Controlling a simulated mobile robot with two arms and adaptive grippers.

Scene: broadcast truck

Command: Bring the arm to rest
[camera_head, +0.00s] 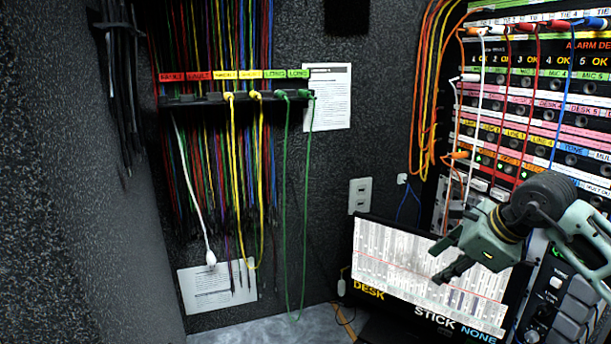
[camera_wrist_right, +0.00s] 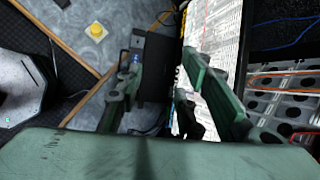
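My right arm comes in from the right edge in the head view, in front of the patch panel. Its green-grey gripper (camera_head: 440,263) hangs in the air in front of the monitor (camera_head: 400,258), fingertips pointing left and hiding part of the screen. In the right wrist view the two fingers of the gripper (camera_wrist_right: 163,65) stand apart with nothing between them, so it is open and empty. The gap looks toward the floor and the side of the bright screen. My left arm and gripper are not in view.
A patch panel (camera_head: 538,112) with cables fills the right wall. Colored cables hang from a labelled rack (camera_head: 200,98) on the back wall, two papers (camera_head: 328,95) near it. A wall outlet (camera_head: 360,195) is above the monitor. A yellow button (camera_wrist_right: 96,30) shows below. The air left of the gripper is free.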

